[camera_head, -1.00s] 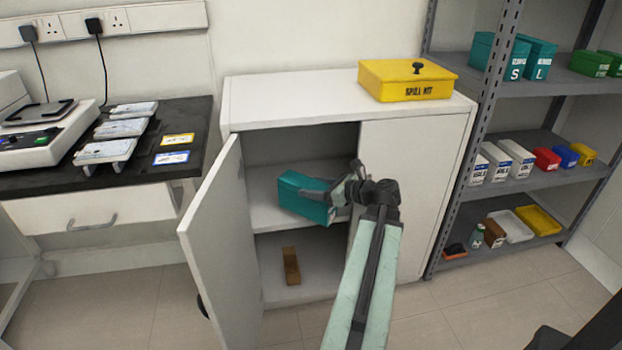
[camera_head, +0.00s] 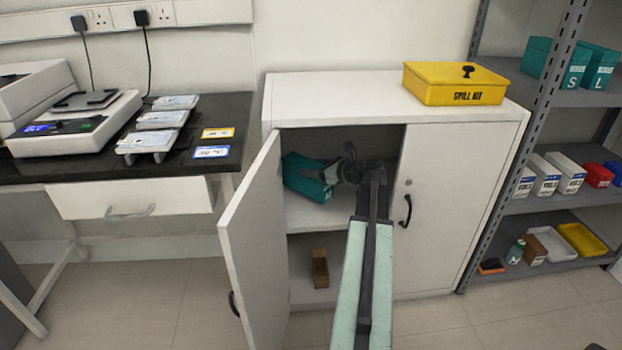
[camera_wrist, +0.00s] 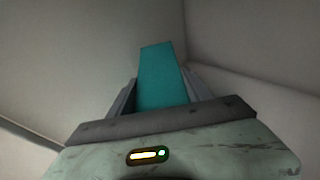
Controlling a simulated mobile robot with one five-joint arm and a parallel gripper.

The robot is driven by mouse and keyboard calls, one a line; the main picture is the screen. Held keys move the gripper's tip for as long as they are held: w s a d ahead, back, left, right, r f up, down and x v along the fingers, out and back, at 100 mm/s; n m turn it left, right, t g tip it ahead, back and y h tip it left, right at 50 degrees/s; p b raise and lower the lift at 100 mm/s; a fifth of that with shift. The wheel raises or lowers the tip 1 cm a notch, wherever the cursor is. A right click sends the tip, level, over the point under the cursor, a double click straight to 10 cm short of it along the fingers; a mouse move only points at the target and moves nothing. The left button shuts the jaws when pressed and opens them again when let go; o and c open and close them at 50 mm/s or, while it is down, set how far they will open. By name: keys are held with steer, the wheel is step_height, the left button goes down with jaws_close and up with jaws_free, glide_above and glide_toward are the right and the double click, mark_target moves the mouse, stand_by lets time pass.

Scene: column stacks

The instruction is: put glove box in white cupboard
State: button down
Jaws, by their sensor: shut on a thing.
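The white cupboard (camera_head: 455,190) has its left door (camera_head: 252,235) swung open and its right door shut. My gripper (camera_head: 333,175) reaches through the open left side into the upper compartment. It is shut on a teal glove box (camera_head: 303,178), which is tilted inside the compartment, close to the left side. I cannot tell whether the box touches the shelf (camera_head: 307,217). In the wrist view the teal box (camera_wrist: 160,75) sits between the two fingers, with pale cupboard walls around it. Part of the box is hidden by my gripper.
A brown box (camera_head: 320,268) stands in the lower compartment. A yellow spill kit (camera_head: 455,85) is on the cupboard top. A grey rack (camera_head: 545,200) with teal boxes (camera_head: 600,68) stands to the right. A black bench (camera_head: 225,115) with a drawer is at left.

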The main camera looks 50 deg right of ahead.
steer(key=shift+w, duration=0.2)
step_height(320, 180, down, 4)
steer(key=b, duration=0.4)
steer(key=shift+r, duration=0.25)
steer(key=c, duration=0.9)
jaws_free()
steer(key=shift+f, duration=0.2)
steer(key=o, duration=0.5)
steer(key=shift+c, duration=0.2)
steer(key=shift+r+p, duration=0.25)
steer(key=shift+p, duration=0.1)
steer(key=a+p+v, duration=0.1)
steer(key=p+v, duration=0.2)
steer(key=v, duration=0.9)
steer(key=shift+d, duration=0.5)
